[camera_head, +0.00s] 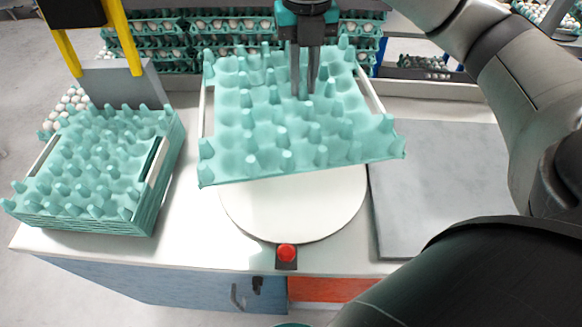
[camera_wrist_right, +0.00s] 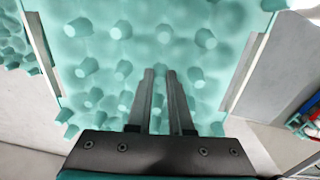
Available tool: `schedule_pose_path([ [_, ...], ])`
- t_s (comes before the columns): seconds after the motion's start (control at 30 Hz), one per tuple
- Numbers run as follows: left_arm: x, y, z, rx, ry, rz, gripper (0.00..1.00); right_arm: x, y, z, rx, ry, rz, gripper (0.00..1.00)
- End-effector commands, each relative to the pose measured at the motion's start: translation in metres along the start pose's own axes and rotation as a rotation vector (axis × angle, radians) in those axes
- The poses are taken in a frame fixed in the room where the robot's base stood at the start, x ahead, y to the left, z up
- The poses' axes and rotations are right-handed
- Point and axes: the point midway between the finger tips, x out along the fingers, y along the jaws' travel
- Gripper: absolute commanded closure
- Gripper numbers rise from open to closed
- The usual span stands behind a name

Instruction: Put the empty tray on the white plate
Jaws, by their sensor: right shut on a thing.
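A teal empty egg tray (camera_head: 255,125) hangs above the white plate (camera_head: 295,215), tilted slightly, and covers the plate's rear part. My right gripper (camera_head: 306,92) is shut on a peg of the tray near its far side. In the right wrist view the gripper (camera_wrist_right: 160,75) points at the teal tray (camera_wrist_right: 130,45), which fills most of the picture. The exact grip on the peg is hard to see. The round plate lies on the pale counter, its front part uncovered. My left gripper does not show.
A stack of teal empty trays (camera_head: 95,215) stands at the left, beside a yellow-framed machine (camera_head: 120,40). A grey slab (camera_head: 430,195) lies right of the plate. A red button (camera_head: 286,253) sits in front of the plate. Racks of egg-filled trays (camera_head: 160,40) stand behind.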

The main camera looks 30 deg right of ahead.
Motion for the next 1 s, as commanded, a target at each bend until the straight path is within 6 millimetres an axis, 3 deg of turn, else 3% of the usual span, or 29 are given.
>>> schedule_pose_path([
  [0.27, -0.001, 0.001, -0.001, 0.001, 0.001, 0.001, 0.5, 0.004, -0.005, 0.002, 0.202, 0.002, -0.002, 1.0],
  [0.37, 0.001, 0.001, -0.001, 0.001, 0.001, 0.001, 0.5, 0.021, -0.006, 0.001, 0.211, 0.004, -0.005, 1.0],
  [0.8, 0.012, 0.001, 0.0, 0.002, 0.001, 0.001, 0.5, 0.134, -0.006, 0.001, 0.207, 0.003, -0.003, 1.0],
  [1.0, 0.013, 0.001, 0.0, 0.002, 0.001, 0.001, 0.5, 0.155, -0.006, 0.002, 0.206, -0.001, -0.001, 1.0],
])
